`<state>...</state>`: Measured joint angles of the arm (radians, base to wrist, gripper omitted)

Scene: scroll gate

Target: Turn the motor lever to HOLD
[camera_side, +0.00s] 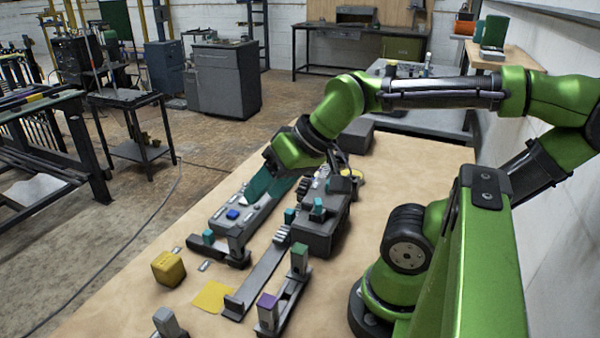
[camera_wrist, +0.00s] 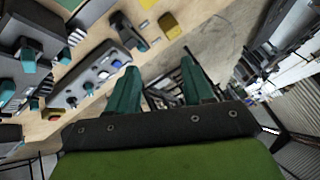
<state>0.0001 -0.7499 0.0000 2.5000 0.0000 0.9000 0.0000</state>
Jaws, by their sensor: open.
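My gripper (camera_side: 262,187) is open, with its teal fingers above the far part of the bench, over or beside a long grey control panel (camera_side: 222,222). Both fingers show apart and empty in the wrist view (camera_wrist: 160,88). The panel has a blue knob (camera_side: 233,214) and pale labels or buttons; it also shows in the wrist view (camera_wrist: 92,82), left of the fingers. A dark box (camera_side: 318,236) with small teal handles (camera_side: 318,210) stands right of the panel. No readable marking shows which handle is the motor lever, nor where HOLD is.
A yellow block (camera_side: 168,269) and a yellow sheet (camera_side: 213,297) lie toward the bench's near end. Rails with a teal-topped post (camera_side: 300,260) and a purple-topped post (camera_side: 267,303) stand near. The wooden bench top (camera_side: 130,305) is bare along its left edge.

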